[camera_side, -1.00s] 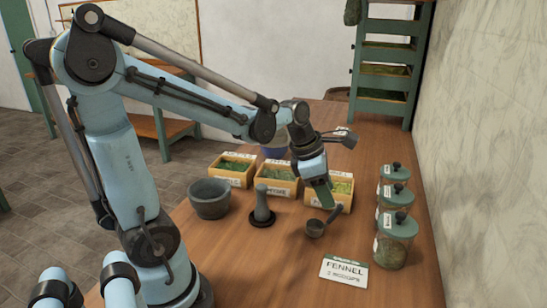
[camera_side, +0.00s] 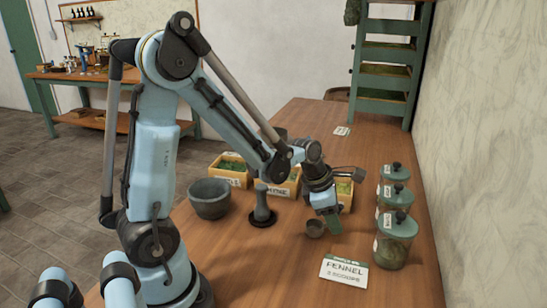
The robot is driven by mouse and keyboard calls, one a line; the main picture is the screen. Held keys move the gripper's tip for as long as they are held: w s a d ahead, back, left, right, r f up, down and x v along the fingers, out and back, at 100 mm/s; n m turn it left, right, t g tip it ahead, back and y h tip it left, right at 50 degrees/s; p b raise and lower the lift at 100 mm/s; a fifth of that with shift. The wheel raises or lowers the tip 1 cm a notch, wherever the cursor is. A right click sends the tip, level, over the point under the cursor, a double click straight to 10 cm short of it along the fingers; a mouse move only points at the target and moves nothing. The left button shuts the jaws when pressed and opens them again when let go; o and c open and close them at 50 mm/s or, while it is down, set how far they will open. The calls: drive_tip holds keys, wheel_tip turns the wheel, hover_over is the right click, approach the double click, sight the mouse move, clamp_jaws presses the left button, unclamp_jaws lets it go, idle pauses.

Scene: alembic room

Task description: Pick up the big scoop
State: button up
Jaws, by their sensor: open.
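The scoop (camera_side: 315,229) is a small dark grey cup on the wooden table, in front of the yellow boxes. Its handle is hidden by my gripper. My gripper (camera_side: 333,224) is tilted downward, low over the table just right of the scoop's cup, where the handle lies. It is open. I cannot tell whether the handle is between the fingers.
A grey mortar (camera_side: 209,198) and a pestle on a dark stand (camera_side: 262,208) are left of the scoop. Yellow boxes of herbs (camera_side: 231,171) stand behind. Lidded jars (camera_side: 395,239) line the right side. A "FENNEL 2 SCOOPS" card (camera_side: 344,270) lies in front.

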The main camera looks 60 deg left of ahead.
drive_tip(key=shift+f, duration=0.15)
drive_tip(key=shift+c, duration=0.3)
clamp_jaws()
idle(0.3)
drive_tip(key=shift+r, duration=0.5)
drive_tip(key=r, duration=0.3)
drive_tip(key=shift+d+r, duration=0.25)
drive_tip(key=shift+d, duration=0.05)
drive_tip(key=s+d+r, duration=0.4)
drive_tip(key=d+r, duration=0.2)
drive_tip(key=d, duration=0.4)
drive_tip(key=shift+s+r, duration=0.25)
drive_tip(key=shift+s, duration=0.05)
